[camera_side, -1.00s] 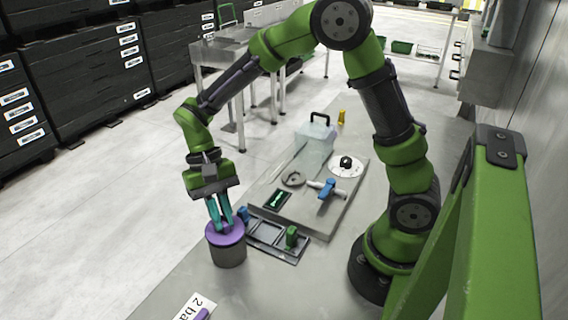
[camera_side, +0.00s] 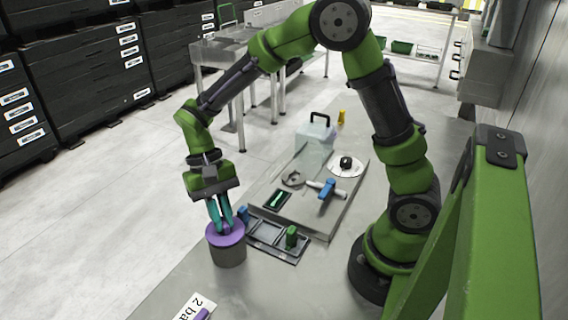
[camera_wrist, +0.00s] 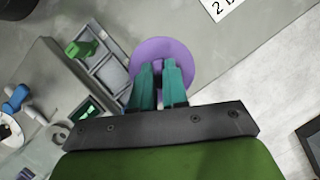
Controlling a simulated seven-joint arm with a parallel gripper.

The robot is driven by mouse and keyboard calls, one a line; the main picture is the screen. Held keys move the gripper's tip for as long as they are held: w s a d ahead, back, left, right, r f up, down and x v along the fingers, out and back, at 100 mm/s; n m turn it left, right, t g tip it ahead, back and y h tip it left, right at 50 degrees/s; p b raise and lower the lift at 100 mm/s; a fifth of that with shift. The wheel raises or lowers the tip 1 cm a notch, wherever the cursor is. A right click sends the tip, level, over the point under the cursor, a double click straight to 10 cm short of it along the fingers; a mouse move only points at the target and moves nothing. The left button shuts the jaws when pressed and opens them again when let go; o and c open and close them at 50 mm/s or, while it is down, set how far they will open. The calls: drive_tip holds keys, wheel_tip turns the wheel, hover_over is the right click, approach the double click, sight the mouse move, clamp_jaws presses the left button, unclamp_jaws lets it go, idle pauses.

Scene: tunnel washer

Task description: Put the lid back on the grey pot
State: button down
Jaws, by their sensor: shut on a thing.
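The grey pot (camera_side: 229,256) stands upright on the table at the front left in the side view. The purple lid (camera_side: 213,238) lies over its top and looks level and in line with the rim. It also shows as a round purple disc in the wrist view (camera_wrist: 163,46), where it hides the pot. My gripper (camera_side: 227,227) points down at the lid's middle. Its teal fingers are shut on the lid's knob, which they mostly hide. I cannot tell whether the lid is fully seated.
A grey tray (camera_side: 264,244) with compartments lies just right of the pot, holding a green block (camera_side: 291,237) and a blue one. Behind it is a raised board with a blue-handled valve (camera_side: 327,189) and a clear container (camera_side: 314,146). A paper label (camera_side: 186,308) lies in front.

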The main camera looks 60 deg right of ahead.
drive_tip(key=c, duration=0.6)
unclamp_jaws()
drive_tip(key=shift+r, duration=3.5)
clamp_jaws()
drive_tip(key=shift+f, duration=0.1)
